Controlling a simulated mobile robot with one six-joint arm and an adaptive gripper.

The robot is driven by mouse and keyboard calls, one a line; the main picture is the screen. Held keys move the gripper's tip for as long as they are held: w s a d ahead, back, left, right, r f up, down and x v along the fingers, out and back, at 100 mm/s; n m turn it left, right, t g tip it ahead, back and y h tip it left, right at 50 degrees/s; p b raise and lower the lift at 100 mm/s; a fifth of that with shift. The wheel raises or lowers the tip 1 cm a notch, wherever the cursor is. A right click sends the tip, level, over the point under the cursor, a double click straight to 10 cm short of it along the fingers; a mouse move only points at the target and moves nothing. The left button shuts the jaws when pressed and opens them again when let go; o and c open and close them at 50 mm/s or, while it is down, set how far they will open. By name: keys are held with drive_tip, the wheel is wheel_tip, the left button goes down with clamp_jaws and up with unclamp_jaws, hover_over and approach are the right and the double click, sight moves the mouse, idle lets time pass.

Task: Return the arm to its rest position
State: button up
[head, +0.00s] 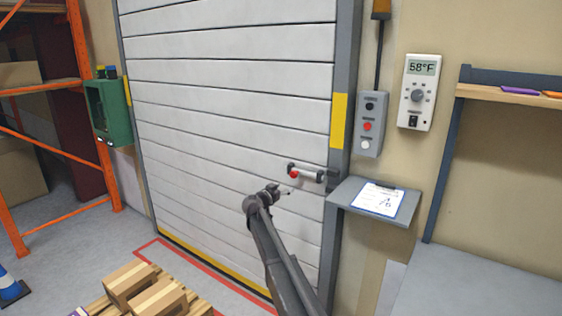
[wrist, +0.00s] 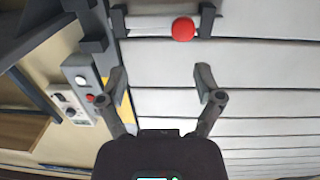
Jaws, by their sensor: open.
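My gripper (head: 281,191) is at the end of my dark arm, in front of the white slatted roller door (head: 230,110) in the head view. In the wrist view my gripper (wrist: 160,82) has its two fingers spread wide, with nothing between them. A light handle bar with a red knob (head: 294,174) is on the door, just beyond my gripper. The red knob (wrist: 183,29) also shows in the wrist view, ahead of the fingertips and apart from them.
A grey shelf (head: 345,193) with a clipboard (head: 378,199) juts out right of the door. A control box (head: 371,125) and a thermostat (head: 418,92) hang above it. Wooden blocks on a pallet (head: 150,290) stand low in front. An orange rack (head: 80,70) stands at left.

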drive_tip(key=s+d+f+n+g+y+p, duration=0.1)
drive_tip(key=s+d+f+g+p, duration=0.2)
drive_tip(key=s+d, duration=0.6)
drive_tip(key=s+d+f+g+y+p, duration=0.1)
drive_tip(key=s+d+f+g, duration=0.35)
drive_tip(key=s, duration=0.75)
drive_tip(key=s+d+n+g+y+p, duration=0.1)
drive_tip(key=s+n+g+y+p, duration=0.1)
drive_tip(key=s, duration=1.1)
drive_tip(key=s+d+n+g+y+p, duration=0.2)
drive_tip(key=s+y, duration=0.4)
drive_tip(key=s, duration=0.8)
drive_tip(key=shift+s+f+n+g+p, duration=0.2)
drive_tip(key=shift+f+n+g+p, duration=0.25)
drive_tip(key=shift+n+g, duration=0.7)
